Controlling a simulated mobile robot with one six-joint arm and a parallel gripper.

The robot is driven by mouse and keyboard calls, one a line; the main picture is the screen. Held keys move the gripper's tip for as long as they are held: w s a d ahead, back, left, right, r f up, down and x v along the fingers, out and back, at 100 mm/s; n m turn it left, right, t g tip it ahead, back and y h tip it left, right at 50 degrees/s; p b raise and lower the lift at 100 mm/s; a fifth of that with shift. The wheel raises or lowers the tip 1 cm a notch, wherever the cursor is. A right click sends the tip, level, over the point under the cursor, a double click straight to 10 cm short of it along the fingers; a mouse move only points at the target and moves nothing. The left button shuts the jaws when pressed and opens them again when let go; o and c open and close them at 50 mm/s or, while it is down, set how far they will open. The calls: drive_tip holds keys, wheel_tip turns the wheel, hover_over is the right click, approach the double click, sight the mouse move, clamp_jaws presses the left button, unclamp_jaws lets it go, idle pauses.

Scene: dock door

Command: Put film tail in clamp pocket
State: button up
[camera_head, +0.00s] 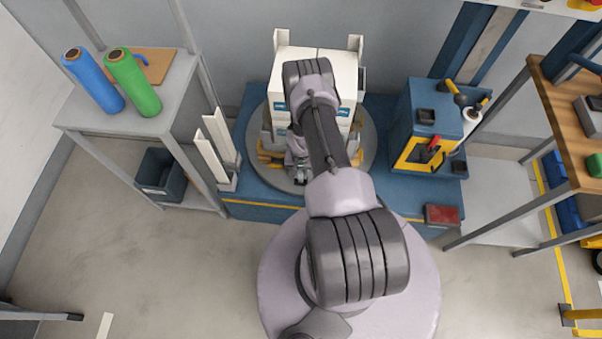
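My gripper (299,176) is low in front of the stacked white boxes (287,62), above the near part of the round grey turntable (368,150). It is small and partly covered by my arm, so whether its fingers are open or shut is not clear. Yellow parts (269,158) show on the turntable to the left of my gripper, and another yellow part shows to its right; I cannot tell which is the clamp pocket. I cannot make out the film tail. A white film roll (472,116) stands at the right side of the blue machine (437,95).
A grey table (185,85) at left holds blue (93,80) and green (133,82) rolls. White corner posts (212,158) stand left of the turntable. A red box (442,214) sits on the blue base's right edge. A wooden-topped bench (560,135) is at right. The left foreground floor is mostly clear.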

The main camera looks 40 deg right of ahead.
drive_tip(key=o, duration=0.4)
drive_tip(key=shift+o, duration=0.2)
drive_tip(key=shift+r, duration=0.1)
